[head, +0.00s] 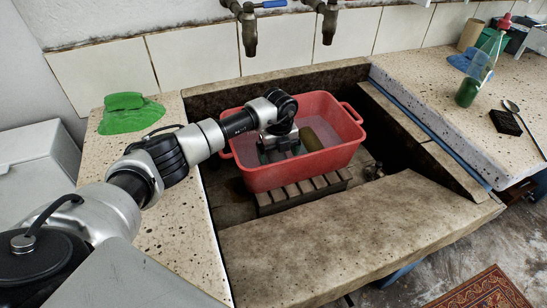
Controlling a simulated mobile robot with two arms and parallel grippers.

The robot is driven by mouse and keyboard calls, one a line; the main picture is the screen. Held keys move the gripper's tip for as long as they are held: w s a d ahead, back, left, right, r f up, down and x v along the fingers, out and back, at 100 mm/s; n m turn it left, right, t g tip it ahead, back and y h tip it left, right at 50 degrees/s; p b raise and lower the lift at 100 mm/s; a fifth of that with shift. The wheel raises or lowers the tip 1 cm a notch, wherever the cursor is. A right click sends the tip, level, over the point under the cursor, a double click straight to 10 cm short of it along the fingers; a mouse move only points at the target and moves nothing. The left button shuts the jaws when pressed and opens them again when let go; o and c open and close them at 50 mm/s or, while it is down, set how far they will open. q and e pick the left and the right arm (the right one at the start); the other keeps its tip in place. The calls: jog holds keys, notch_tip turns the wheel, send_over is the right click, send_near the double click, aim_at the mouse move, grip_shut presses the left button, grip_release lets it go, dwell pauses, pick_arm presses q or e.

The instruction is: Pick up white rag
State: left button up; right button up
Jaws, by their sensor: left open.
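I cannot make out a white rag for certain in the head view. My left gripper (279,152) reaches down into the red plastic tub (312,166) in the trough. It is open, with its fingertips low inside the tub. The arm and gripper hide much of the tub's inside, so I cannot tell what lies beneath the fingers. A brownish-olive object (311,139) is in the tub just right of the gripper. My right gripper is not in view.
The tub stands on a wooden slatted rack (300,193) in the stone trough (330,240). A green cloth (130,115) lies on the left ledge. Taps (249,32) hang above. The right counter holds a green bottle (480,70), a spoon (522,125) and a dark block (505,122).

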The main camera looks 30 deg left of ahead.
aim_at(278, 155)
pick_arm(q)
notch_tip(278, 155, down, 4)
jog(key=shift+r, duration=0.25)
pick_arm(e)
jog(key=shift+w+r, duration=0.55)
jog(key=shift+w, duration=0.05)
